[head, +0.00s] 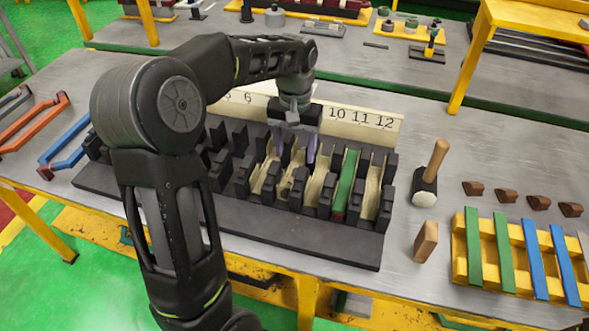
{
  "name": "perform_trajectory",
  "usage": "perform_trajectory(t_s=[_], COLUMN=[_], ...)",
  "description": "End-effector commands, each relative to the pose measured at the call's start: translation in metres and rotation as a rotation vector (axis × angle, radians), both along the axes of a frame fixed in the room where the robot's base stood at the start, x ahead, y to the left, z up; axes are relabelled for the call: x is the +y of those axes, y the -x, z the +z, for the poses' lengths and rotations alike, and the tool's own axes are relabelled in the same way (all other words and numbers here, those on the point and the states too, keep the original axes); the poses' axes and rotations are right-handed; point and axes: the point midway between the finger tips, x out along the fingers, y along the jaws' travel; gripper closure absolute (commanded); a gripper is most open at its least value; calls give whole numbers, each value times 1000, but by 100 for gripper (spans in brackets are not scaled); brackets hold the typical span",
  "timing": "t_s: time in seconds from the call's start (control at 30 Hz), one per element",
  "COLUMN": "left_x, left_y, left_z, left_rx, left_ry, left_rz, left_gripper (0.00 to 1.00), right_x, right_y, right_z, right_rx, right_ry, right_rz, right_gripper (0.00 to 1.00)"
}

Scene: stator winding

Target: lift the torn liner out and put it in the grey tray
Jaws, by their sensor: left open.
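A dark slotted stator block (300,228) lies on the metal bench. Several cream liners (372,193) stand in its slots on the right half. One liner (293,185) below my gripper looks uneven, but I cannot tell surely whether it is the torn one. My left gripper (296,156) is open over these slots, with its two purplish fingers pointing down and apart. Nothing shows held between them. Whether the fingertips touch a liner cannot be told. I cannot pick out the grey tray with certainty. My right gripper is not in view.
A green strip (346,185) sits in one slot. A numbered cream board (362,119) stands behind the block. To the right are a mallet (428,175), a wooden block (426,241), brown wedges (506,195) and a yellow rack (459,262) with green and blue strips. Blue and orange handles lie left.

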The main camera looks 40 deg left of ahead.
Motion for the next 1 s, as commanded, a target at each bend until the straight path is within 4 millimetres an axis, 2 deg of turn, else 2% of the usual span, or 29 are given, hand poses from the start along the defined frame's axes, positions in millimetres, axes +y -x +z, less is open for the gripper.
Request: perform_trajectory(t_s=[0.1,0.47,0.8,1.0], left_x=[0,1,3,3], left_y=[1,0,0,-1], left_z=[-9,-13,-57,-61], left_rx=[1,1,1,-1], left_ry=[0,-1,-1,0], left_rz=[1,0,-1,-1], left_gripper=[41,41,41,41], right_x=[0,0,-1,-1], right_y=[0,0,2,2], right_z=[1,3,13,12], right_rx=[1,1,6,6], right_ry=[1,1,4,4], right_rz=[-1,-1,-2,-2], right_gripper=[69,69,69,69])
